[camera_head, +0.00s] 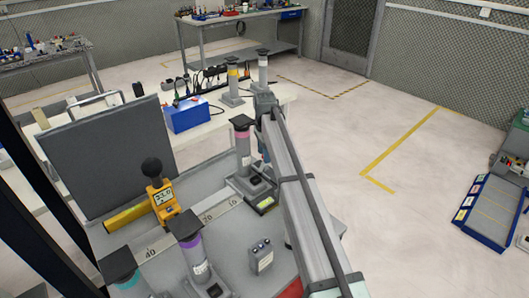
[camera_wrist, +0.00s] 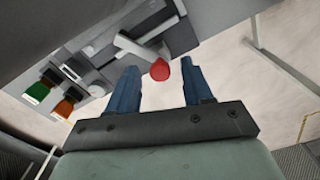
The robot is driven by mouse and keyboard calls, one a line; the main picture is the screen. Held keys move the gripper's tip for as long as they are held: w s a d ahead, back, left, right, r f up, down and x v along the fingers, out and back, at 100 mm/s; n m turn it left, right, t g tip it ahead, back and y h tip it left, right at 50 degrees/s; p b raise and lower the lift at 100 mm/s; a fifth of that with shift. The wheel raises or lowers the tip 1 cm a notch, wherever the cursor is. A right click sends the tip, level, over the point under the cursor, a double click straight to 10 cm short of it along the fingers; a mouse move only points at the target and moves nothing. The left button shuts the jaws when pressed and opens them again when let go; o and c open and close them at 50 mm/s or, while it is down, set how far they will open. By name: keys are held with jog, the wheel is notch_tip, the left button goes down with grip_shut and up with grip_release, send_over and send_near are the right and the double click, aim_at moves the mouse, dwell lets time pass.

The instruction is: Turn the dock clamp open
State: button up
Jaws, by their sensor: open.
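In the wrist view, a red tip (camera_wrist: 160,71) shows between and just beyond the blue fingers of my gripper (camera_wrist: 157,80). It seems to end a grey lever on a grey fixture (camera_wrist: 110,45), which I take for the dock clamp. The fingers are apart, one on each side of the red tip in the picture. I cannot tell how far away it is or whether a finger touches it. In the head view my arm covers part of the bench; my gripper and the clamp are not clearly seen there.
A blue box (camera_head: 187,115) stands behind.

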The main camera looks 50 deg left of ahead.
jog(key=shift+m, duration=0.9)
notch_tip(320, 180, up, 14)
jog(key=w+d+f, duration=0.4)
jog(key=d+f, duration=0.5)
jog(key=f, duration=0.1)
jog(key=w+d+f+n+g+h, duration=0.1)
jog(key=w+d+f, duration=0.3)
jog(key=d+f, duration=0.5)
jog(key=w+d+f, duration=0.4)
jog(key=d+f, duration=0.5)
jog(key=f, duration=0.3)
jog(key=shift+d+f+n, duration=0.3)
jog(key=shift+d+f, duration=0.05)
jog(key=shift+d, duration=0.05)
jog(key=s+a+r+m, duration=0.1)
jog(key=s+a+r, duration=0.3)
jog(key=a+r, duration=0.55)
jog(key=s+a+r+t+y, duration=0.1)
jog(key=s+a+r, duration=0.3)
jog(key=a+r, duration=0.6)
jog(key=s+a+r+m, duration=0.1)
jog(key=s+a+r, duration=0.3)
jog(key=a+r, duration=0.6)
jog(key=f, duration=0.4)
jog(key=d+f, duration=0.1)
jog(key=f, duration=0.7)
jog(key=shift+d, duration=0.35)
